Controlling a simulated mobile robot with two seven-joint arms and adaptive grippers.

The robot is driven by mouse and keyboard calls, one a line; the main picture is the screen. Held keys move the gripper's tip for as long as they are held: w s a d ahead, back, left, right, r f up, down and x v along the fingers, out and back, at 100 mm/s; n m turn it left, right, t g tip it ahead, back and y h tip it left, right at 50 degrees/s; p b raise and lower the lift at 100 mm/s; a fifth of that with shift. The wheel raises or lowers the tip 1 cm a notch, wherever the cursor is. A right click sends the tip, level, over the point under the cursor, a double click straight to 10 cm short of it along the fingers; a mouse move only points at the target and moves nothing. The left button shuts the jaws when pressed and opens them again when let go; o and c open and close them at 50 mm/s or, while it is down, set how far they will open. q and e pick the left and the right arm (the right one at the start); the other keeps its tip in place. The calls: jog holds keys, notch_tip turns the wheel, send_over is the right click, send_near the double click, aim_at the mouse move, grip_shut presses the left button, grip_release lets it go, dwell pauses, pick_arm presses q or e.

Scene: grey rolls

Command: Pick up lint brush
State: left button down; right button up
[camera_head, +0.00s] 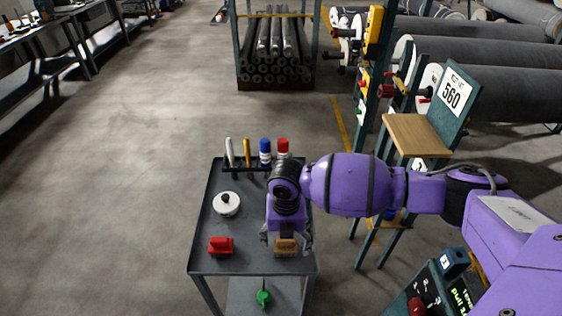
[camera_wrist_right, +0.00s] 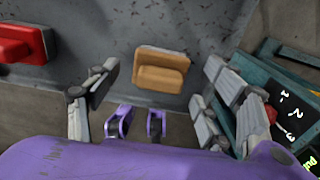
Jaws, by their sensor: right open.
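The lint brush appears to be the tan, wooden-looking block with a raised grip (camera_head: 286,247). It lies on the dark cart top (camera_head: 205,262) near its front right edge. In the right wrist view the tan brush (camera_wrist_right: 161,72) lies ahead of the fingers, roughly between them. My right gripper (camera_head: 287,248) is over the brush, its fingers spread to either side. It also shows open and empty in the right wrist view (camera_wrist_right: 157,95). Whether the fingers touch the brush cannot be told. My left gripper is not in view.
A red block-shaped tool (camera_head: 221,246) lies left of the brush. A white round object with a black knob (camera_head: 226,204) sits behind it. Several upright bottles and sticks (camera_head: 265,151) stand at the cart's back. A green item (camera_head: 263,295) is on the lower shelf.

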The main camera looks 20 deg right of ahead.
notch_tip(320, 180, down, 2)
jog(key=shift+f, duration=0.2)
jog(key=c, duration=1.3)
jog(key=shift+r, duration=0.1)
jog(key=shift+w+r, duration=0.1)
jog(key=shift+r, duration=0.3)
notch_tip(320, 180, up, 2)
jog(key=shift+r, duration=0.2)
jog(key=s+a+r, duration=0.2)
jog(key=s+r, duration=0.3)
jog(key=s, duration=0.1)
jog(key=s+a+r+p, duration=0.1)
jog(key=s+a+r, duration=0.1)
jog(key=s+r, duration=0.2)
jog(key=s, duration=0.3)
jog(key=shift+s+a+r, duration=0.15)
jog(key=shift+a+r, duration=0.2)
jog(key=shift+a, duration=0.05)
